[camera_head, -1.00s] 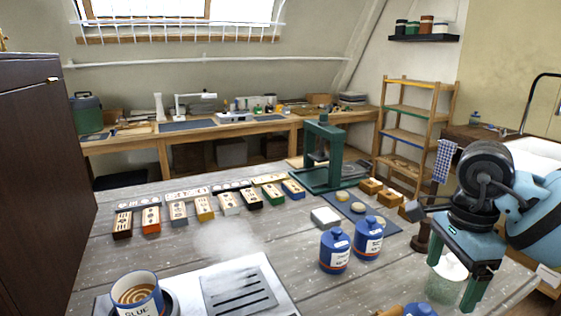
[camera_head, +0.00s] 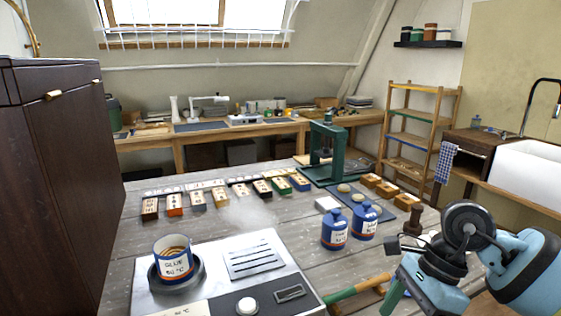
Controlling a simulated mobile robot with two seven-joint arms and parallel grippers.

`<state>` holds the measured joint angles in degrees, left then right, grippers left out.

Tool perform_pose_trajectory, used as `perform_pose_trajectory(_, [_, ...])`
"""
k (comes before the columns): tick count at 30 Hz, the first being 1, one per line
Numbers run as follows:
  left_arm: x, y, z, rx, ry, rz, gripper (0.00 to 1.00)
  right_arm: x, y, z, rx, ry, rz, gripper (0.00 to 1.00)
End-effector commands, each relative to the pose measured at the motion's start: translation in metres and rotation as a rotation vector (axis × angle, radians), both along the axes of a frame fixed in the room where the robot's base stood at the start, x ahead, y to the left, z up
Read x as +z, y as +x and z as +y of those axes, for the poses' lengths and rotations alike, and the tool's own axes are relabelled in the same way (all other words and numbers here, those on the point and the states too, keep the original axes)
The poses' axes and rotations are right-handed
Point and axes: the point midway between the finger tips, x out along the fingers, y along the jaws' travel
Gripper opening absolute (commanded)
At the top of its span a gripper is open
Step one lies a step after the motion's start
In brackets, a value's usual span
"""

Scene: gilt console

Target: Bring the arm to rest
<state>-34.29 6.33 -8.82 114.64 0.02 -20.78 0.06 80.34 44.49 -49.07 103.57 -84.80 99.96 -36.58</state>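My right arm (camera_head: 450,255), blue and black, is folded in at the lower right of the head view. A green finger of my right gripper (camera_head: 392,298) shows below the wrist, beside the green-handled tool on the table. The rest of the gripper is hidden by the arm or cut off by the lower edge, so its opening and anything between its fingers cannot be seen. My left arm and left gripper are out of view.
A glue pot (camera_head: 173,262) sits on the metal heater plate (camera_head: 215,262). Two blue bottles (camera_head: 334,230) (camera_head: 364,221) stand left of my arm. A green-handled tool (camera_head: 358,287) lies in front. A green press (camera_head: 327,155) and several stamped blocks stand farther back. A dark cabinet (camera_head: 65,190) bounds the left.

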Motion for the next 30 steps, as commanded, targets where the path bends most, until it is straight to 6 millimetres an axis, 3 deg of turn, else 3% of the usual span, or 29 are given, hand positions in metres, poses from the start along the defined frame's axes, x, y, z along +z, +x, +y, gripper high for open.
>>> perform_pose_trajectory(4, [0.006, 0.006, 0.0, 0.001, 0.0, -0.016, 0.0, -0.017, -0.026, 0.055, -0.039, 0.247, 0.139, 0.84])
perform_pose_trajectory(9, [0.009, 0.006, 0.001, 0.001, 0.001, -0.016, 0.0, -0.019, -0.055, 0.112, -0.158, 0.564, 0.355, 0.84])
perform_pose_trajectory(15, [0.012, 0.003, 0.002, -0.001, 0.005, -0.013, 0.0, -0.005, -0.071, 0.151, -0.381, 0.907, 0.655, 0.84])
perform_pose_trajectory(19, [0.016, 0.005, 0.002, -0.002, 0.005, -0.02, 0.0, 0.0, -0.069, 0.159, -0.571, 1.104, 0.869, 0.84])
perform_pose_trajectory(23, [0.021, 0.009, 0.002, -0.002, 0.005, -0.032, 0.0, -0.004, -0.061, 0.155, -0.793, 1.276, 1.09, 0.84])
perform_pose_trajectory(26, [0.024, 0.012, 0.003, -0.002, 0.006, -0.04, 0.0, -0.017, -0.054, 0.143, -0.986, 1.388, 1.266, 0.84])
perform_pose_trajectory(30, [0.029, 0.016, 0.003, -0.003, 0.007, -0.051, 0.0, -0.048, -0.048, 0.121, -1.271, 1.512, 1.5, 0.84])
